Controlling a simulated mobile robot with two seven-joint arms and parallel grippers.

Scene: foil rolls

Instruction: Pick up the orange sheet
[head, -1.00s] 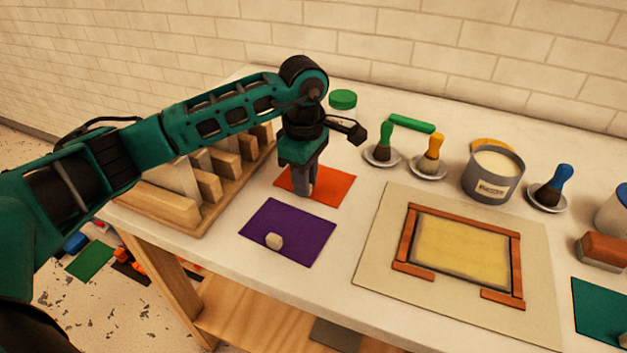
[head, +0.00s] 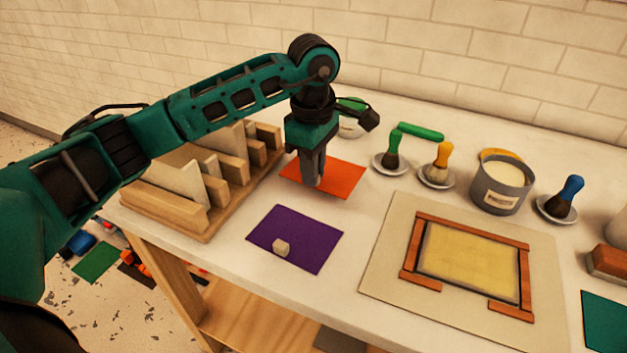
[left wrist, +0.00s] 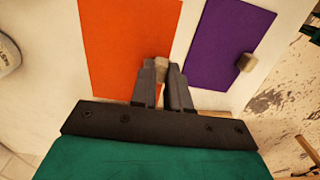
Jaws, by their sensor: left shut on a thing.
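The orange sheet (head: 343,176) hangs a little above the white table, left of the middle in the head view. It also shows in the left wrist view (left wrist: 120,45), with a small beige block on it at its edge. My left gripper (head: 316,184) points down over the sheet's near side. Its fingers (left wrist: 163,72) are shut on that small block, so it holds the sheet. Part of the sheet is hidden behind the fingers. My right gripper is not in view.
A purple sheet (head: 310,235) with its own beige block lies just in front. A wooden rack (head: 165,210) stands left. A framed yellow panel (head: 465,255), green (head: 393,150) and yellow (head: 442,158) brushes and a grey pot (head: 500,190) are to the right.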

